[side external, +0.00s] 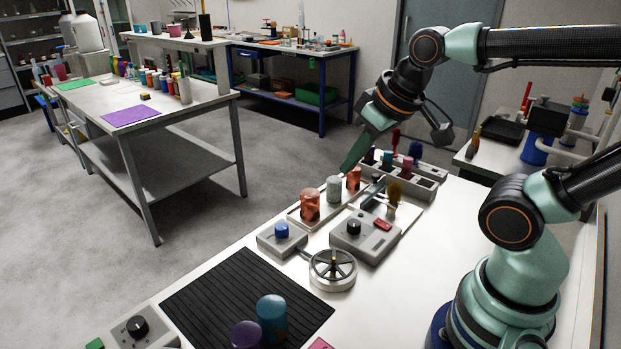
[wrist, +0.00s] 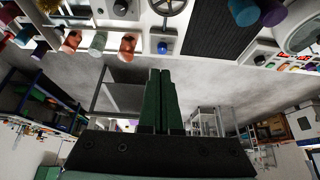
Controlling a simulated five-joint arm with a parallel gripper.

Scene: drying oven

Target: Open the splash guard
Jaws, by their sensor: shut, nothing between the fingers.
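I cannot make out a splash guard for certain in either view. My gripper (side external: 347,170) is shut and empty, its green fingers pointing down and left. Its tips show just above the pale green and orange cylinders in the side view; I cannot tell the gap in depth. In the wrist view, the shut fingers (wrist: 160,72) lie side by side, with the bench edge and bare floor beyond. A grey control box (side external: 350,240) with a black knob and red switch stands on the bench, near a blue-knobbed box (side external: 281,232).
A red cylinder (side external: 310,206), pale green cylinder (side external: 334,189) and orange cylinder (side external: 353,179) stand in a row. A handwheel (side external: 333,270) and black ribbed mat (side external: 220,295) are nearer. A teal cylinder (side external: 272,318) stands on the mat. A grey caddy (side external: 422,187) is behind.

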